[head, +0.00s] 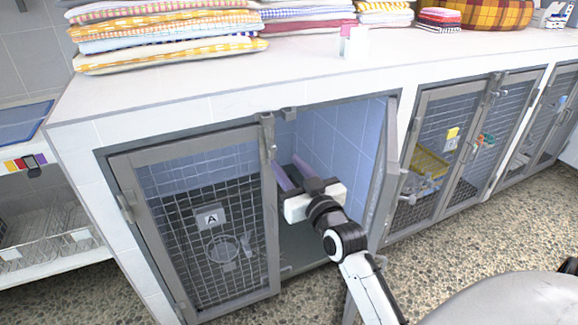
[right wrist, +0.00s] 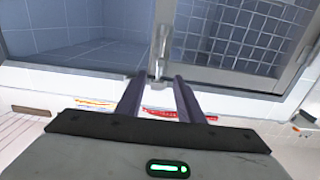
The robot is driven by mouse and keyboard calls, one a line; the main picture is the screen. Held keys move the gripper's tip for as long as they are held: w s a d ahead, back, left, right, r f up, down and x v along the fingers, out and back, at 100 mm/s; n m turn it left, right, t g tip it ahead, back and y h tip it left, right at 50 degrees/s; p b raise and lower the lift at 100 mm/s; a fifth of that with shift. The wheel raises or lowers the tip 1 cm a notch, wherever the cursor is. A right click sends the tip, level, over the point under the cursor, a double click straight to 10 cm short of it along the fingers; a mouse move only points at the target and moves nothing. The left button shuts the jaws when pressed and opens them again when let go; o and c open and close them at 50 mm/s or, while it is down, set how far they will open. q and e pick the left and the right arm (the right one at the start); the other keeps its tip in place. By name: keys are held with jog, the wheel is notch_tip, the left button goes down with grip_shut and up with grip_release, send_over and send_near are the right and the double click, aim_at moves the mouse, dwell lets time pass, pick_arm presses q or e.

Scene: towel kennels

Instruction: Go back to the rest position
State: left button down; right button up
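My right gripper (head: 293,172) is in front of the open half of the kennel marked A, its two purple fingers pointing toward the opening. The fingers are apart with nothing visible held between them; they also show apart in the right wrist view (right wrist: 158,85). In that view a metal latch (right wrist: 160,55) on the kennel door edge appears just beyond the fingertips; I cannot tell whether they touch. My left gripper is out of view.
The left mesh door (head: 205,235) is shut. The right door (head: 393,165) stands swung outward, seen nearly edge-on, close to my right arm. Folded towels (head: 165,35) lie on the white counter (head: 300,65). More kennels (head: 440,150) stand at right. Pebbled floor (head: 445,255) lies in front.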

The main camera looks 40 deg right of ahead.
dwell(0.5)
jog(key=s+a+f+n+g+y+p, duration=0.1)
jog(key=s+a+f+n+g+y, duration=0.1)
jog(key=s+a+f, duration=0.35)
jog(key=s+a+f+n+g+y+p, duration=0.1)
jog(key=s+a+f+g+y, duration=0.15)
jog(key=a+f, duration=0.5)
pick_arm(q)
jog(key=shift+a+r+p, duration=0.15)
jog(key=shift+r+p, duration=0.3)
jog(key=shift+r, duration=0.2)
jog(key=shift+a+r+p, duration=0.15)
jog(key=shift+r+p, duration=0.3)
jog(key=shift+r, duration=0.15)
pick_arm(e)
jog(key=s+a+f+g, duration=0.1)
jog(key=s+a+f, duration=0.2)
jog(key=s, duration=0.3)
jog(key=s+a+f+n+g+y, duration=0.1)
jog(key=s+a+f+g, duration=0.1)
jog(key=s+f, duration=0.3)
jog(key=s+a+f+n+g+y, duration=0.1)
jog(key=s+a+f, duration=0.3)
jog(key=s, duration=0.2)
jog(key=shift+s+a, duration=0.25)
jog(key=shift+s, duration=0.05)
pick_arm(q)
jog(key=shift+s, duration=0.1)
pick_arm(e)
jog(key=shift+y, duration=0.25)
